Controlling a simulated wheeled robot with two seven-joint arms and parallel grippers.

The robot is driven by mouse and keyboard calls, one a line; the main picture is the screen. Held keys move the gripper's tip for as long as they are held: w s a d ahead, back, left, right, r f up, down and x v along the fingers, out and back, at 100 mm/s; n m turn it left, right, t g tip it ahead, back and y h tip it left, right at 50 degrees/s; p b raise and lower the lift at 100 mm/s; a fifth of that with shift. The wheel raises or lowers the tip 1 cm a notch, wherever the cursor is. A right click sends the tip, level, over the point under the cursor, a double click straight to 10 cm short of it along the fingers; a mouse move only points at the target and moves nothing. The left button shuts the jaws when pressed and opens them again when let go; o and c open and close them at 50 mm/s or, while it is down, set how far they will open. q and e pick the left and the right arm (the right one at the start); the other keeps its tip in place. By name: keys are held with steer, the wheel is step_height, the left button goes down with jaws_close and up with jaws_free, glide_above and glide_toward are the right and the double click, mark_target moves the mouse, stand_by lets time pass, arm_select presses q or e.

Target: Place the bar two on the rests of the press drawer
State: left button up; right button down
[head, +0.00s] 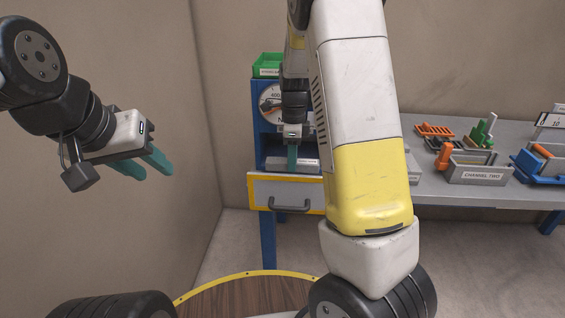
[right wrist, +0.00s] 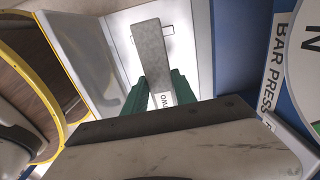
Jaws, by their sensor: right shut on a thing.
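My right gripper (head: 292,158) reaches down over the open press drawer (head: 262,192) at the blue press. In the right wrist view its green fingers (right wrist: 160,92) are shut on bar two (right wrist: 150,48), a grey metal bar with a white end label reading "TWO". The bar lies over the drawer's pale floor, which also shows in this view (right wrist: 118,28). I cannot tell whether the bar touches the rests, which I cannot make out. My left gripper (head: 146,166) is open and empty, high at the left, far from the press.
The blue press (head: 267,232) has a dial (head: 270,104) and a green bin (head: 268,65) on top. The grey bench (head: 440,190) to the right holds a "CHANNEL TWO" holder (head: 478,174), orange parts and a blue fixture (head: 540,168). My right arm hides part of the bench.

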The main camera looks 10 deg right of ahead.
steer(key=shift+f, duration=2.4)
steer(key=shift+f, duration=0.1)
steer(key=c, duration=1)
jaws_free()
